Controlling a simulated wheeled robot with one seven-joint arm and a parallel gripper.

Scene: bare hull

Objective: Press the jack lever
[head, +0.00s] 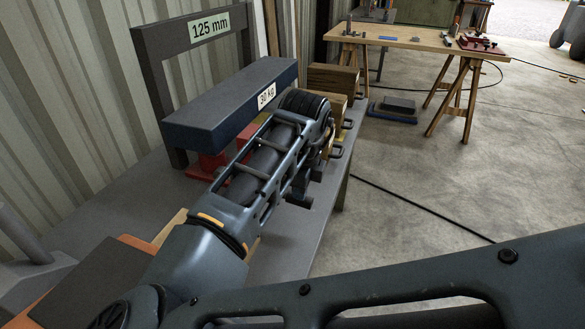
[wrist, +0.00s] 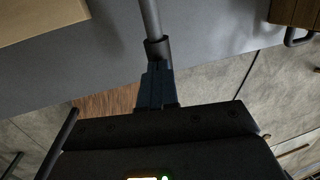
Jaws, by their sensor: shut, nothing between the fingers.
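In the head view a dark blue block (head: 232,104) marked "30 kg" rests on a red jack (head: 207,165), which is mostly hidden behind my arm. A dark frame (head: 150,75) marked "125 mm" stands around the far side of the block. In the wrist view the jack lever (wrist: 150,18) is a grey rod coming down from the top edge, ending in a dark collar. My gripper (wrist: 157,68) is shut and empty, its blue fingertips right at the collar end. I cannot tell whether they touch it. In the head view my arm hides the fingers and lever.
The jack stands on a grey bench (head: 297,225). Wooden boxes (head: 333,78) with handles stand at its far end; one shows at upper right in the wrist view (wrist: 294,12). A tan block (wrist: 35,18) is at upper left there. A wooden trestle table (head: 410,38) stands beyond open floor.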

